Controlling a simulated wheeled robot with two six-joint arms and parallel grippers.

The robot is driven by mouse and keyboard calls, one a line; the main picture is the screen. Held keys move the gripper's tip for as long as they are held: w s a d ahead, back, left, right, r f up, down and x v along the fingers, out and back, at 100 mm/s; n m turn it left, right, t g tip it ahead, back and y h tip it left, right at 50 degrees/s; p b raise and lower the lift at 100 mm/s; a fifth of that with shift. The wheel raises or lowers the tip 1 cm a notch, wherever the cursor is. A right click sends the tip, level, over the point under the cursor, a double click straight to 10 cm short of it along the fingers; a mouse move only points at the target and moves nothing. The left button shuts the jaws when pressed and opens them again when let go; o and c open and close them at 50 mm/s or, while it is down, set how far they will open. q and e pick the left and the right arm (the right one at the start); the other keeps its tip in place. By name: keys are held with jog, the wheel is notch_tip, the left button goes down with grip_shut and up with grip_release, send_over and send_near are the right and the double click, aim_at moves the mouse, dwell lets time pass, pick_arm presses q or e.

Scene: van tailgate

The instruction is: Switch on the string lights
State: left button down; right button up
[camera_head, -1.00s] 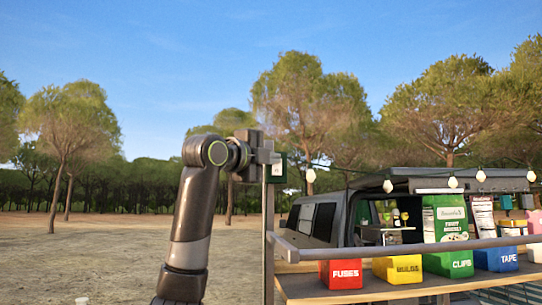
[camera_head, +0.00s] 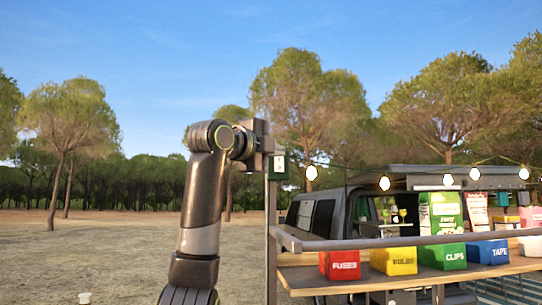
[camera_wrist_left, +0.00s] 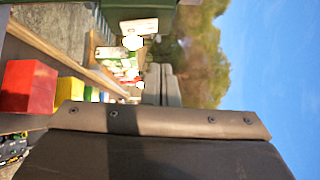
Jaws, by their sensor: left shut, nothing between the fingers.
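Bright white bulbs also show in the left wrist view (camera_wrist_left: 132,43). A dark green switch box (camera_head: 279,165) with a white plate is on top of a post at the left end of the string. My left gripper (camera_head: 266,144) is shut and empty, close to the box's upper left; I cannot tell if they touch. In the left wrist view the box's green edge (camera_wrist_left: 135,12) shows at the top. My right gripper is not in view.
A tailgate table (camera_head: 310,281) carries red (camera_head: 340,265), yellow (camera_head: 393,262), green (camera_head: 443,257) and blue (camera_head: 487,252) bins. A grey rail (camera_head: 400,241) crosses in front of them. The van (camera_head: 318,214) stands behind. The ground to the left is open.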

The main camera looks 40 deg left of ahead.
pick_arm(q)
jog(key=s+r+b, duration=0.1)
jog(key=s+b, duration=0.2)
jog(key=s, duration=0.6)
jog(key=shift+s+d, duration=0.25)
jog(key=shift+d, duration=0.1)
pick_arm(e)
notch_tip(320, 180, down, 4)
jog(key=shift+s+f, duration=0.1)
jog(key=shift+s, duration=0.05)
pick_arm(q)
jog(key=shift+s+d+r, duration=0.1)
jog(key=shift+s+d, duration=0.05)
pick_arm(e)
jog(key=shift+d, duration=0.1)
